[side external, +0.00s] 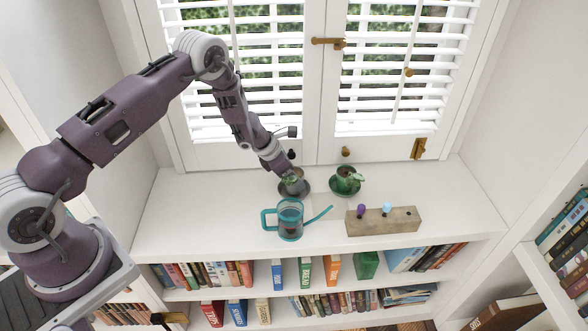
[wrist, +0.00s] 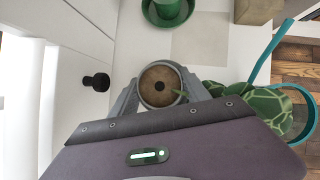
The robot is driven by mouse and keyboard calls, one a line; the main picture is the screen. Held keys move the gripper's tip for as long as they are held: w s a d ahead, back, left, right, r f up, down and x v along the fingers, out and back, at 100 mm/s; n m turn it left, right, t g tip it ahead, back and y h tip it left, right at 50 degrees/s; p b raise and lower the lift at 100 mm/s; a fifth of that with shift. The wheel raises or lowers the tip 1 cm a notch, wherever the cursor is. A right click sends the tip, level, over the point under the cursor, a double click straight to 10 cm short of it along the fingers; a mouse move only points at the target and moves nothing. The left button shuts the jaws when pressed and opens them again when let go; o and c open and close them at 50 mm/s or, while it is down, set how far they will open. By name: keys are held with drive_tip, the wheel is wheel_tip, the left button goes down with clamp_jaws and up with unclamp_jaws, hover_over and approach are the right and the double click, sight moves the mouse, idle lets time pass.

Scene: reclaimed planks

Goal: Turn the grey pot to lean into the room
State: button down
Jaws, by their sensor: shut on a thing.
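The grey pot (side external: 297,188) stands on a dark saucer on the white sill, below the shutters. In the wrist view the pot (wrist: 160,72) is seen from above with brown soil inside. My gripper (wrist: 161,92) is shut on it, one finger on each side of the rim. In the side view my gripper (side external: 289,178) reaches down to the pot and hides part of it. Green leaves with pale veins (wrist: 250,100) spread to the right of the pot in the wrist view, towards the room side; my gripper body hides part of them.
A green pot (side external: 345,180) on a saucer stands close to the right. A turquoise watering can (side external: 290,222) stands in front, spout pointing right. A wooden block (side external: 383,221) with knobs lies front right. A black knob (wrist: 97,82) sits on the shutter side. The left sill is clear.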

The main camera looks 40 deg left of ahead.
drive_tip(key=shift+f, duration=0.25)
drive_tip(key=shift+c, duration=2.2)
unclamp_jaws()
drive_tip(key=s+d+r+m+h, duration=0.1)
drive_tip(key=d+r+m, duration=0.15)
drive_tip(key=r, duration=0.55)
drive_tip(key=s+d+r+m+t+h, duration=0.1)
drive_tip(key=d+r+m, duration=0.15)
drive_tip(key=r, duration=0.65)
drive_tip(key=s+d+r+m+h, duration=0.1)
drive_tip(key=s+d+r+m, duration=0.15)
drive_tip(key=r, duration=0.55)
drive_tip(key=s+d+r+m+g, duration=0.1)
drive_tip(key=s+d+r+m, duration=0.4)
drive_tip(key=s+r+m, duration=0.55)
drive_tip(key=s+r+m+y, duration=0.1)
drive_tip(key=s+r+m, duration=0.2)
drive_tip(key=s, duration=0.4)
drive_tip(key=s+r+m, duration=0.3)
drive_tip(key=s, duration=0.3)
drive_tip(key=s+a+f+m+y, duration=0.2)
drive_tip(key=s+a+m+y, duration=0.2)
drive_tip(key=s, duration=0.8)
drive_tip(key=a+m, duration=0.2)
drive_tip(key=shift+a+f+y, duration=0.4)
